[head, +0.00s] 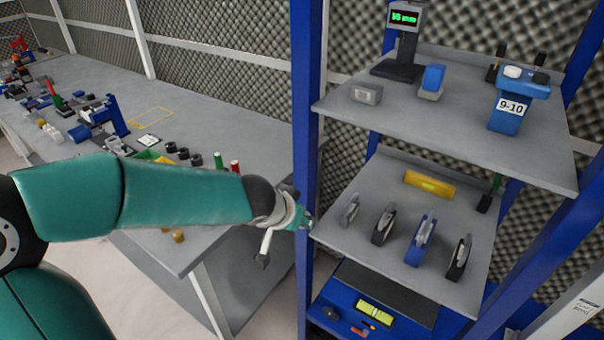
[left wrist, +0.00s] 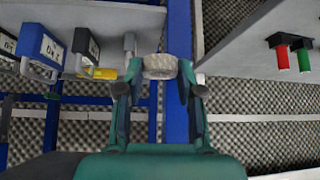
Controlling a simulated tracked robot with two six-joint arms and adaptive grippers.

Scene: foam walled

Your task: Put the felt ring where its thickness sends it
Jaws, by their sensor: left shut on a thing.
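My left gripper (left wrist: 160,76) is shut on a pale, whitish felt ring (left wrist: 160,65), held between its two fingertips. A blue holder labelled 9-10 (head: 508,107) stands at that shelf's right front. My right gripper is not in view.
The upper shelf (head: 465,140) also bears a grey block and a blue block. The lower shelf (head: 390,262) bears several upright holders and a yellow level (head: 429,184). The blue post (head: 306,100) stands beside my gripper. A cluttered workbench (head: 225,110) is at left.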

